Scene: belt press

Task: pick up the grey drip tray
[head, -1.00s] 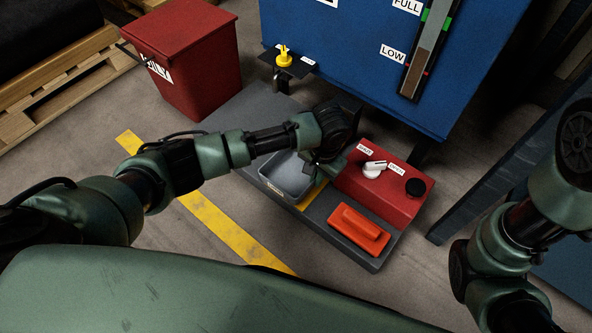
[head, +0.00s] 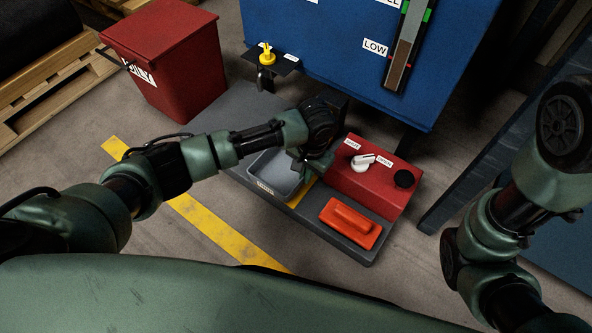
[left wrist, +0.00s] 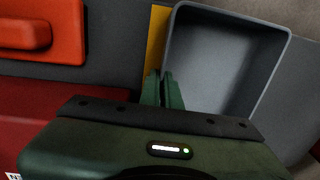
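The grey drip tray (head: 262,186) is an open box with a pale label on its front. It stands on the dark grey ledge, left of the red box, and fills the upper right of the left wrist view (left wrist: 279,78). My left gripper (head: 298,162) is at the tray's right side. In the left wrist view its two green fingers (left wrist: 163,80) are close together, one on each side of the tray's near wall, with that wall between them. My right arm is at the right edge; its fingers cannot be made out clearly.
The red box (head: 365,182) with a white knob (head: 362,161) stands close right of the tray. An orange block (head: 351,223) lies in front of it. The blue tank (head: 350,60) rises behind, with a yellow knob (head: 267,55) at left. A red bin (head: 165,60) stands far left.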

